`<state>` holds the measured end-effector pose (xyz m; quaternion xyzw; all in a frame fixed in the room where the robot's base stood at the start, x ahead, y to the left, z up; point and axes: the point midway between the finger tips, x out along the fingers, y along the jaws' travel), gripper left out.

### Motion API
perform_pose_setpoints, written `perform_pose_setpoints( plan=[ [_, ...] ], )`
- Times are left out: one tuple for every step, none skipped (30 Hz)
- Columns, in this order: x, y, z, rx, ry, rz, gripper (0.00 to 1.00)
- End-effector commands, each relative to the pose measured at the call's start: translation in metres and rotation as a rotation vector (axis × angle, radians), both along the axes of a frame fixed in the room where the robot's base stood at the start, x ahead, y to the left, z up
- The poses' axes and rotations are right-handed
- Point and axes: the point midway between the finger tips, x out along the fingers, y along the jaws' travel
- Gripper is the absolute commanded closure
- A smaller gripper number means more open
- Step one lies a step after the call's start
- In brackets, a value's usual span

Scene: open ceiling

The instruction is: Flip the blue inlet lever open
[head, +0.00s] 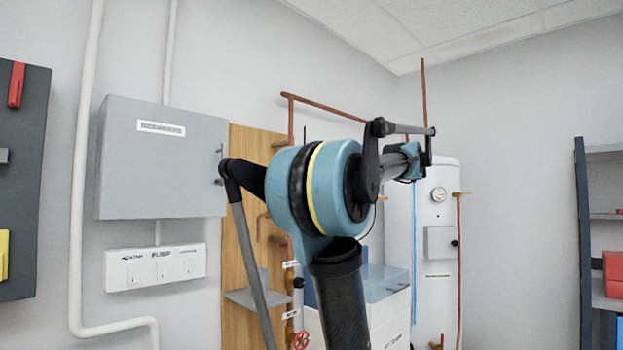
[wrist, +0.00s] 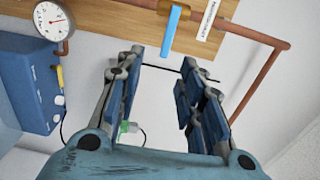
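The blue inlet lever (wrist: 172,28) shows at the top of the wrist view. It is a flat light-blue bar crossing the copper pipe (wrist: 205,33) in front of a wooden board. My gripper (wrist: 160,82) is open, with dark blue pads on both fingers and nothing between them. The lever lies beyond the fingertips, apart from them, near the middle of the gap in the picture. In the head view my arm covers much of the middle, and I cannot make out the lever there.
In the wrist view a round gauge (wrist: 53,20) and a blue box (wrist: 28,85) are at left, and a white label (wrist: 208,20) is right of the lever. In the head view a white tank (head: 437,280) stands behind my arm, and a grey cabinet (head: 160,175) hangs at left.

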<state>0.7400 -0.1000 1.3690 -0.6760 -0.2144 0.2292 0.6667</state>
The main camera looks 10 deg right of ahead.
Motion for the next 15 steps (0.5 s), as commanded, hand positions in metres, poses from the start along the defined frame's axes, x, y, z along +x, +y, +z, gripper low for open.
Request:
perform_pose_setpoints(
  plan=[
    [0.002, -0.005, 0.006, 0.011, -0.009, -0.008, 0.65],
    [0.003, -0.006, 0.009, 0.015, -0.012, -0.01, 0.65],
    [0.004, -0.007, 0.011, 0.02, -0.015, -0.012, 0.65],
    [0.005, -0.006, 0.012, 0.021, -0.017, -0.012, 0.65],
    [0.007, -0.005, 0.012, 0.022, -0.017, -0.011, 0.65],
    [0.009, -0.002, 0.012, 0.022, -0.016, -0.009, 0.65],
    [0.011, -0.001, 0.011, 0.022, -0.016, -0.009, 0.65],
    [0.014, 0.001, 0.011, 0.021, -0.017, -0.009, 0.65],
    [0.017, 0.004, 0.011, 0.02, -0.016, -0.009, 0.65],
    [0.02, 0.007, 0.011, 0.02, -0.016, -0.007, 0.65],
    [0.023, 0.009, 0.011, 0.02, -0.016, -0.008, 0.65],
    [0.027, 0.012, 0.011, 0.02, -0.016, -0.008, 0.65],
    [0.03, 0.015, 0.011, 0.02, -0.015, -0.007, 0.65],
    [0.033, 0.017, 0.01, 0.02, -0.015, -0.007, 0.65],
    [0.038, 0.02, 0.01, 0.02, -0.015, -0.007, 0.65]
  ],
)
